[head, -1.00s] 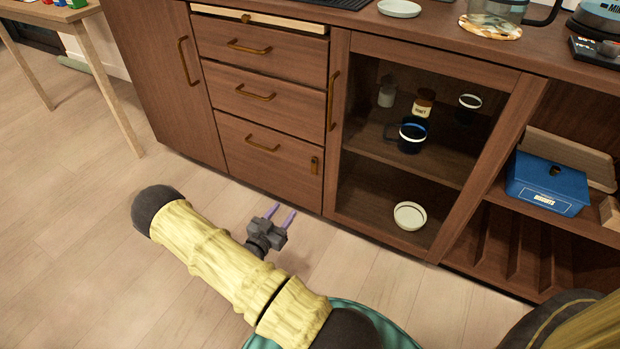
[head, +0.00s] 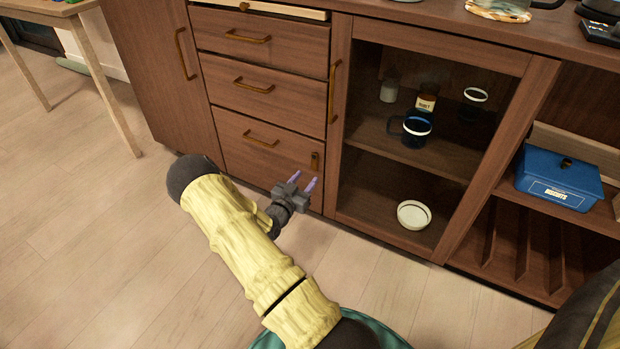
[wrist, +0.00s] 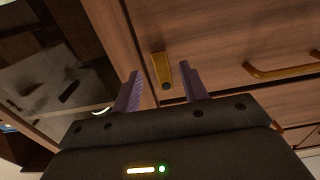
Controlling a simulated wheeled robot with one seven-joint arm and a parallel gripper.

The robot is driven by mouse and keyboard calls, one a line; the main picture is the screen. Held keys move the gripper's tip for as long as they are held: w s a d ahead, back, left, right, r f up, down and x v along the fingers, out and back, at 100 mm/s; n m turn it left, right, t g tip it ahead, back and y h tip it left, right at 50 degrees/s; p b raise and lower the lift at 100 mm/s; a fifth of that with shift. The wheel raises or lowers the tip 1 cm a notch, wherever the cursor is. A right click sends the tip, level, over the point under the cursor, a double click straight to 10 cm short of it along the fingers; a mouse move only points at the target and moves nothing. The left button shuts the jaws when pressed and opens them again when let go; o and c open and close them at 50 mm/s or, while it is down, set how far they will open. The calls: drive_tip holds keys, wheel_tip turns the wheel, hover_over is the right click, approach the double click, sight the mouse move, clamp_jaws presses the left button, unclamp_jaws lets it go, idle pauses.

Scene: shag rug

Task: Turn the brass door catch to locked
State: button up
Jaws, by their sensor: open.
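The brass door catch (head: 315,161) is a small upright plate at the right edge of the bottom drawer front. In the wrist view the catch (wrist: 162,70) shows between my fingers and beyond their tips, with a dark round spot at one end. My gripper (head: 307,183) is open and empty, just below and in front of the catch. In the wrist view its two purple fingers (wrist: 160,75) stand either side of the catch. Whether they touch it I cannot tell, but a gap shows on both sides.
The drawer handle (head: 262,138) is left of the catch. The glass-fronted cabinet door (head: 430,130) with cups and a bowl (head: 413,214) inside is on the right, its handle (head: 333,92) upright. A blue box (head: 558,180) sits on an open shelf. The floor in front is clear.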

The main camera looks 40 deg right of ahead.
sight(314, 169)
drive_tip(key=b+x, duration=0.1)
drive_tip(key=x, duration=0.3)
clamp_jaws()
